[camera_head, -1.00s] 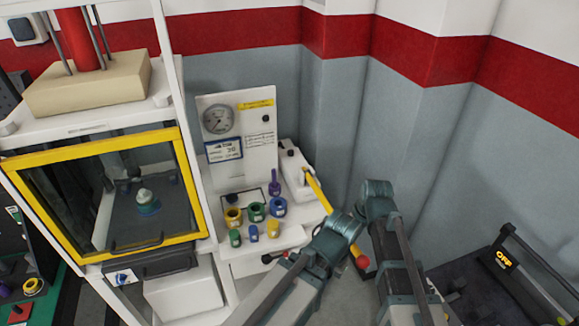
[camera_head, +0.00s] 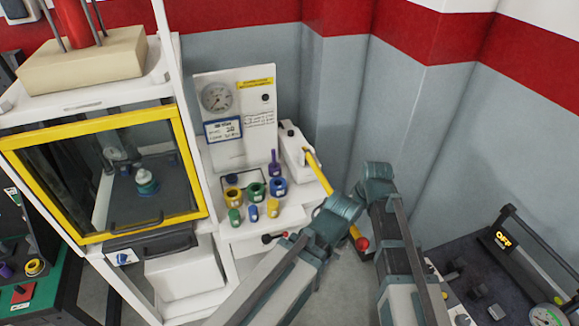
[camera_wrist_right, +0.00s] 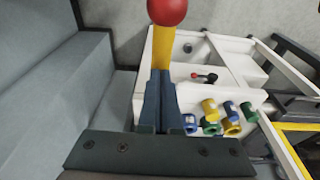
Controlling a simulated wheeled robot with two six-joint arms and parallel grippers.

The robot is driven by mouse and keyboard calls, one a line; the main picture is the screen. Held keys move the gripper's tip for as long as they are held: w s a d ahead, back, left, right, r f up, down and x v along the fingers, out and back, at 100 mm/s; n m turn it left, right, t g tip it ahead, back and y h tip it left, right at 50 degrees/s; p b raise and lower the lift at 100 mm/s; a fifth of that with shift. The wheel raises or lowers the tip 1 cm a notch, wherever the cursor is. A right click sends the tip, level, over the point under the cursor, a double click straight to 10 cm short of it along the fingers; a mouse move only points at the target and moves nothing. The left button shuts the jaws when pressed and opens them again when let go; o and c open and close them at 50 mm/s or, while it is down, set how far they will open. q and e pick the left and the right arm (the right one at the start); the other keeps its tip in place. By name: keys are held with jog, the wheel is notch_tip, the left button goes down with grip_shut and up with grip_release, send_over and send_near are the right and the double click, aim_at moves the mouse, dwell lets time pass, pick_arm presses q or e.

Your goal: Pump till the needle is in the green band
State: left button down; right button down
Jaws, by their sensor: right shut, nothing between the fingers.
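The pressure gauge (camera_head: 216,97) is on the white panel (camera_head: 262,135); its needle and any green band are too small to read. The yellow pump lever (camera_head: 318,172) with its red ball (camera_head: 361,244) slants from the white pump body (camera_head: 297,153) toward the lower right, partly behind my right arm. In the right wrist view my right gripper (camera_wrist_right: 159,95) is shut and empty. The lever (camera_wrist_right: 160,48) and ball (camera_wrist_right: 168,11) appear just beyond its fingertips; contact cannot be told. My right gripper is hidden in the head view. My left gripper is not in view.
Several coloured seal pieces (camera_head: 257,190) stand on the white bench by the panel. A small red-knobbed lever (camera_head: 268,238) sits at its front. A yellow-framed chamber (camera_head: 190,150) stands left. Grey walls close in behind; a black case (camera_head: 500,240) is at right.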

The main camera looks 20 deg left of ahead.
notch_tip(320, 180, down, 8)
jog(key=b, duration=0.7)
notch_tip(320, 180, up, 14)
jog(key=p, duration=1.4)
jog(key=shift+r+p, duration=0.15)
jog(key=shift+p, duration=0.25)
notch_tip(320, 180, down, 14)
jog(key=b, duration=1.4)
jog(key=shift+s+d+r, duration=0.1)
jog(key=shift+s, duration=0.05)
dwell(1.1)
